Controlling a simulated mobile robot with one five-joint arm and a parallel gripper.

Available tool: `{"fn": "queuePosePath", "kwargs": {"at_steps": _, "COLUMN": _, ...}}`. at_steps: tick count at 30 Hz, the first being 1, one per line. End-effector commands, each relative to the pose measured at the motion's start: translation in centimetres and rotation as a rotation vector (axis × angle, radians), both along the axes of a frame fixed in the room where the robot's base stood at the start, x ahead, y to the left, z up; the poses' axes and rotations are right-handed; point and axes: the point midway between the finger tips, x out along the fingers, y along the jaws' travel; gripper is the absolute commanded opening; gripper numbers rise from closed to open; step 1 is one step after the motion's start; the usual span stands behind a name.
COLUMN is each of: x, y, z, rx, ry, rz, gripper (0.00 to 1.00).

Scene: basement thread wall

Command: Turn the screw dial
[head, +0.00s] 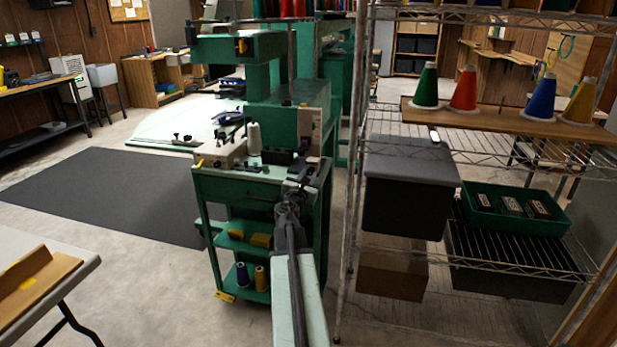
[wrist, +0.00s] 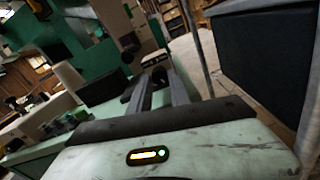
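My gripper (head: 297,170) reaches toward the beige-fronted end of a green machine (head: 285,90) in the head view. In the wrist view my gripper's two grey fingers (wrist: 160,75) point away from me with a gap between them, and nothing is clearly held. A small dark round knob (wrist: 128,43) on the machine shows just beyond and left of the fingertips; it may be the screw dial, but I cannot tell for sure. The fingertips look apart from it. In the head view the arm and the dark fittings around the gripper hide the detail there.
A green cart (head: 235,182) with thread spools stands under the machine's end. A wire shelf (head: 345,200) with a dark grey bin (head: 405,195) and thread cones stands close on the right. A dark mat (head: 100,195) and open floor lie to the left.

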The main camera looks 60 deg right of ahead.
Motion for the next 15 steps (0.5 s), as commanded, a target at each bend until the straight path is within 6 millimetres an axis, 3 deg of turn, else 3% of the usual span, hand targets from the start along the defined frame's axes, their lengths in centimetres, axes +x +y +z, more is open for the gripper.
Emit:
{"fn": "queuePosePath", "kwargs": {"at_steps": 8, "x": 0.03, "y": 0.02, "z": 0.0, "rx": 0.014, "ry": -0.042, "rz": -0.003, "gripper": 0.0}}
{"fn": "queuePosePath", "kwargs": {"at_steps": 15, "x": 0.04, "y": 0.01, "z": -0.01, "rx": 0.059, "ry": -0.182, "rz": -0.003, "gripper": 0.0}}
